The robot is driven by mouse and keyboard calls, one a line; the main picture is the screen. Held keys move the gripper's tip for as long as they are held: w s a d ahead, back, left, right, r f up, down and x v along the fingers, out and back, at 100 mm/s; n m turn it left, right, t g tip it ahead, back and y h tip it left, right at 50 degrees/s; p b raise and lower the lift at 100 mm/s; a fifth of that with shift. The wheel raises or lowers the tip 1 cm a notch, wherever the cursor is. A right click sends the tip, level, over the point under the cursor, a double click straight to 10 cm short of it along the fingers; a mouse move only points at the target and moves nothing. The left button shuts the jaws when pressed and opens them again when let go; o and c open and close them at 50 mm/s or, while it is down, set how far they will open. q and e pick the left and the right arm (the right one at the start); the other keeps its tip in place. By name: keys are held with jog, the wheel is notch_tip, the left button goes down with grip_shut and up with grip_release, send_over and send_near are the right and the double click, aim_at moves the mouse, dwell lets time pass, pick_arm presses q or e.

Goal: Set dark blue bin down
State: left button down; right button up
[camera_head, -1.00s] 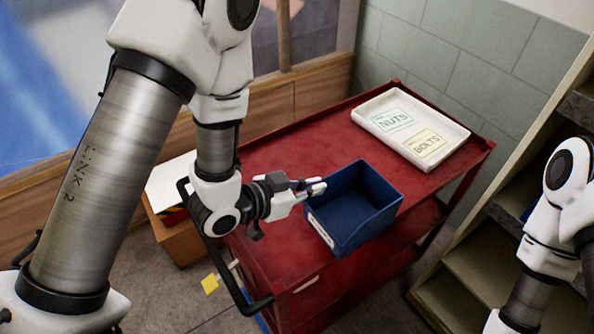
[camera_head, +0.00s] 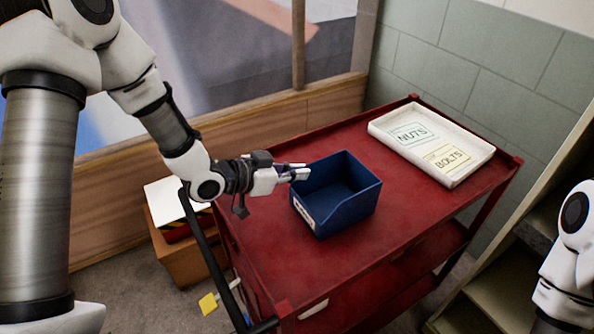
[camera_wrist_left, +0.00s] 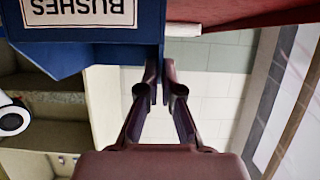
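The dark blue bin (camera_head: 338,205) is upright over the left half of the red cart's top (camera_head: 400,225). I cannot tell whether its base touches the cart. My left gripper (camera_head: 303,173) is shut on the bin's left wall near the rim. In the left wrist view the bin (camera_wrist_left: 80,55) is upside down, with a label ending in "BUSHES", and my left fingertips (camera_wrist_left: 160,85) are close together at its edge. My right gripper is out of view; only part of my right arm shows at the right edge.
A white tray (camera_head: 398,153) with NUTS and BOLTS labels stands at the back right of the cart. Bare red top lies between it and the bin. A black handle (camera_head: 215,262) is at the cart's left. A brown box (camera_head: 180,258) stands on the floor; shelves (camera_head: 490,290) are at right.

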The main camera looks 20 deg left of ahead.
pick_arm(q)
jog(key=shift+a+f, duration=0.15)
jog(key=shift+f, duration=0.05)
jog(key=c, duration=1.8)
grip_release()
jog(key=o, duration=0.5)
jog(key=shift+r, duration=0.2)
jog(key=shift+s+a+r, duration=0.1)
jog(key=shift+s+a, duration=0.05)
jog(key=p+v, duration=0.3)
jog(key=v, duration=0.8)
jog(key=shift+s+r, duration=0.1)
jog(key=shift+s, duration=0.05)
